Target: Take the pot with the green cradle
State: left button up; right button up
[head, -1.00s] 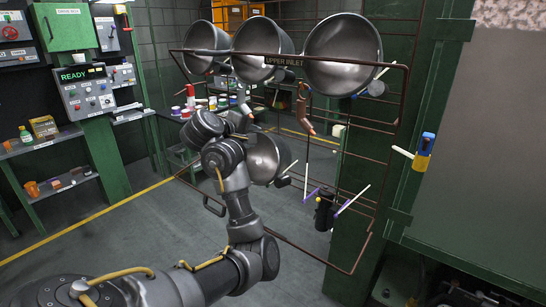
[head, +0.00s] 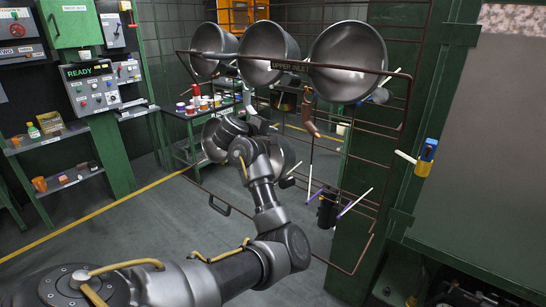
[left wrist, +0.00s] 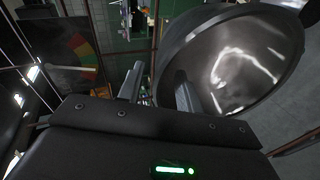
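Three grey metal pots, left (head: 213,50), middle (head: 268,52) and right (head: 347,62), hang along the top of the wire rack. A lower pot (head: 283,160) is partly hidden behind my left arm. I cannot make out a green cradle on any pot. In the left wrist view my left gripper (left wrist: 158,84) has its two fingers apart with nothing clearly between them. A large pot (left wrist: 235,65) is close to the right finger there; contact cannot be told. In the head view my arm mostly hides the gripper. My right gripper is out of view.
The brown rack frame (head: 403,110) carries an "UPPER INLET" label (head: 288,67). A copper-coloured hook (head: 309,114), a black cylinder (head: 327,210) and purple-and-white rods (head: 353,203) sit on or near the rack. A green post (head: 365,255) stands at right. Floor at left is open.

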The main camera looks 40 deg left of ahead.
pick_arm(q)
jog(key=shift+x, duration=1.2)
jog(key=shift+s, duration=0.1)
jog(key=shift+d, duration=0.1)
grip_shut()
jog(key=shift+r, duration=0.1)
